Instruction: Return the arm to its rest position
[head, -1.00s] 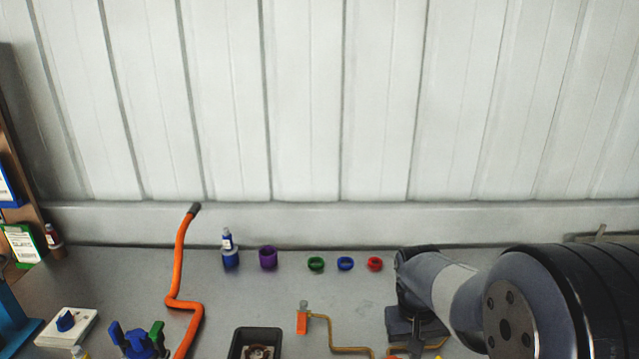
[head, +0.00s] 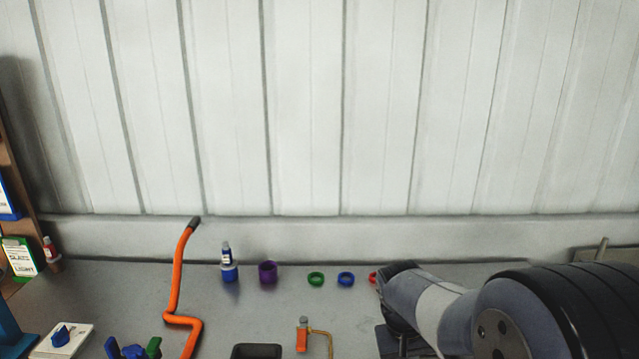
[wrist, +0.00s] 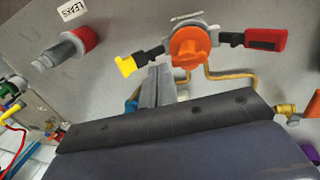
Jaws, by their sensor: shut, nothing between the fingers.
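My arm (head: 440,310) reaches in from the lower right of the head view, bent over the right part of the grey bench. My gripper (wrist: 157,78) shows in the wrist view as two grey fingers close together, shut with nothing between them. The fingertips point toward an orange knob (wrist: 189,46) with a black-and-yellow piece on its left and a red-and-black handle (wrist: 265,39) on its right. The fingers appear just below the knob in the picture; I cannot tell the gap. In the head view the gripper is not clearly seen at the bottom edge.
An orange bent pipe (head: 176,280) stands at left. A blue-capped bottle (head: 229,268), a purple cup (head: 267,272), a green ring (head: 316,279) and a blue ring (head: 346,279) line the back of the bench. A red cylinder (wrist: 82,38) sticks out of the panel.

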